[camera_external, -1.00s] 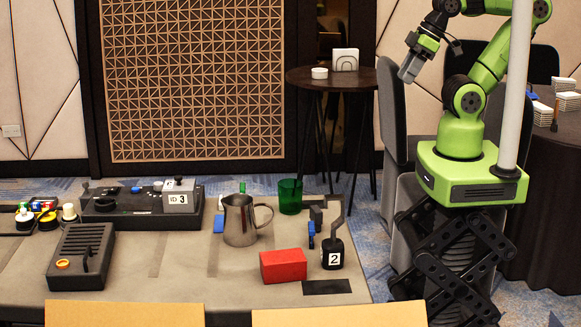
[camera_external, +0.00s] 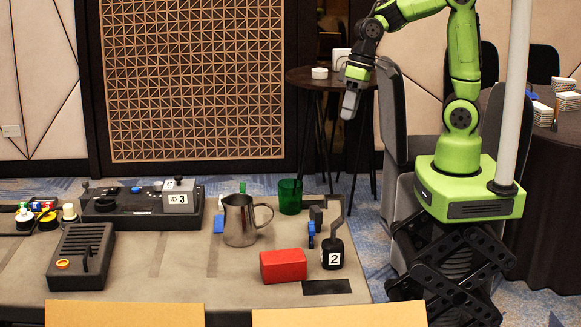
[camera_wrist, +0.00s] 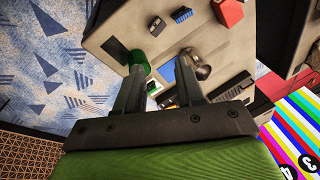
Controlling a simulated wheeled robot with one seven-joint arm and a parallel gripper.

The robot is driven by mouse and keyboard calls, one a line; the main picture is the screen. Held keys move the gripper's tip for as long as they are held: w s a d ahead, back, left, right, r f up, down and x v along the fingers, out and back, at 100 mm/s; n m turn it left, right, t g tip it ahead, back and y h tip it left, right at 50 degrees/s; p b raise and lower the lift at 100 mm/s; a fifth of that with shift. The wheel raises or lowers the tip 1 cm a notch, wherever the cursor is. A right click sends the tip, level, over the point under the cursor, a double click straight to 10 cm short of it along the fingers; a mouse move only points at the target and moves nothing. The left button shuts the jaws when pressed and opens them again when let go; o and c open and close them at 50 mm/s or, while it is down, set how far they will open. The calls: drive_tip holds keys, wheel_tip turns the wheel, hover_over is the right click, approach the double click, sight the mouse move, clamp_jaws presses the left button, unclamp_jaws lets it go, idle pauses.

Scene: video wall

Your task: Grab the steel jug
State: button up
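The steel jug (camera_external: 239,220) stands upright on the grey table, its handle to the right. In the wrist view a shiny metal part that looks like the jug (camera_wrist: 203,72) shows beside the right finger, which partly hides it. My gripper (camera_external: 349,112) hangs in the air right of and above the jug, well apart from it, pointing down. In the wrist view my gripper (camera_wrist: 160,58) has its two fingers spread, with nothing held between them.
A green cup (camera_external: 290,196) stands behind the jug's right side. A red block (camera_external: 283,266) and a black weight marked 2 (camera_external: 333,258) are in front and right. A black device marked 3 (camera_external: 140,207) is left. A round side table (camera_external: 300,77) stands behind.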

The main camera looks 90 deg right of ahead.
drive_tip(key=w+d+f+m+y+b, duration=0.3)
drive_tip(key=w+f+m+y, duration=0.2)
drive_tip(key=w+f, duration=0.55)
drive_tip(key=m+t+y+b, duration=0.2)
drive_tip(key=m+y+b, duration=0.1)
drive_tip(key=m+b, duration=0.3)
approach(248, 219)
drive_tip(key=shift+n, duration=0.7)
drive_tip(key=a+f, duration=0.1)
drive_tip(key=f, duration=0.1)
drive_tip(key=s+a+f, duration=0.1)
drive_tip(key=f, duration=0.1)
drive_tip(key=s+a+f+b, duration=0.1)
drive_tip(key=f, duration=0.2)
drive_tip(key=shift+s, duration=0.15)
drive_tip(key=shift+s+d+r, duration=0.1)
drive_tip(key=shift+r, duration=0.1)
drive_tip(key=shift+c, duration=0.3)
clamp_jaws()
drive_tip(key=shift+r, duration=0.1)
